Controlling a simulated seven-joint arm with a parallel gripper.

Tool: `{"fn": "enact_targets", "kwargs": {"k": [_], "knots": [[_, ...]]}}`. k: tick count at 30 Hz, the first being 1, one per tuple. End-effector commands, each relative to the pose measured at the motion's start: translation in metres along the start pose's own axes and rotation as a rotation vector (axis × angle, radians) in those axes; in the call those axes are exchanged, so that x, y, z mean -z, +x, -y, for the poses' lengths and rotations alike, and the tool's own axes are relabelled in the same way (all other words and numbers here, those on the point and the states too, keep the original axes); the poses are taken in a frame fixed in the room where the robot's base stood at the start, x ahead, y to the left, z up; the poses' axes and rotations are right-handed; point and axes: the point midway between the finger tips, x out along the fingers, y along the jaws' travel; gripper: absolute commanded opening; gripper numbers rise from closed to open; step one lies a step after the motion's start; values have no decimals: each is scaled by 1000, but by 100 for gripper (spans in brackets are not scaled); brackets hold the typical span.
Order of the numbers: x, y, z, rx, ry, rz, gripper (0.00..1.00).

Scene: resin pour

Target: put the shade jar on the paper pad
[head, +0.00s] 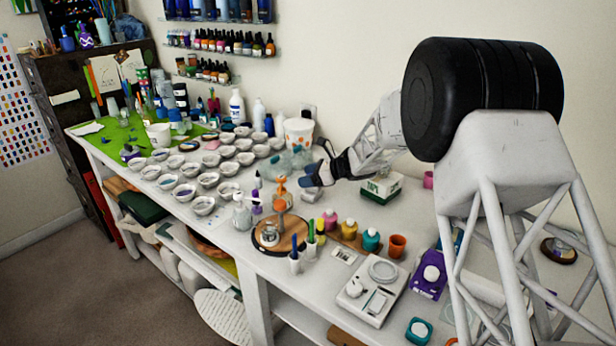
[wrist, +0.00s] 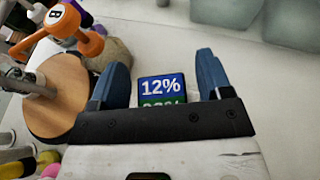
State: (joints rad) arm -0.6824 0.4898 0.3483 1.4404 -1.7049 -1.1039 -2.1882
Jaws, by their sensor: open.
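My gripper (head: 314,176) is over the middle of the worktable in the head view. In the wrist view my gripper (wrist: 163,62) is open, with its blue fingers apart. A small blue and green object marked "12%" (wrist: 160,86) shows between the fingers, with a gap on both sides. I cannot tell if it is the shade jar; its lower part is hidden by the gripper's black bar. In the head view I cannot pick it out behind the gripper. I cannot identify the paper pad with certainty in either view.
A round wooden board (head: 266,241) with an orange-topped stand (head: 281,192) is close left of the gripper; the stand also shows in the wrist view (wrist: 78,30). A green and white tape box (head: 382,188) stands right. Many small bowls (head: 203,205) crowd the left.

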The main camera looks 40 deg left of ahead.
Motion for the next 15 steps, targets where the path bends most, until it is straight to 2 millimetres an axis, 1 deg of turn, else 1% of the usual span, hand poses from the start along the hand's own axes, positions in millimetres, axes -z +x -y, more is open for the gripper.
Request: {"fn": "enact_targets", "kwargs": {"k": [8,11,15], "knots": [[-3,-4,0,1,0,0,72],[-3,-11,0,1,0,0,72],[-2,-27,1,2,0,0,72]]}}
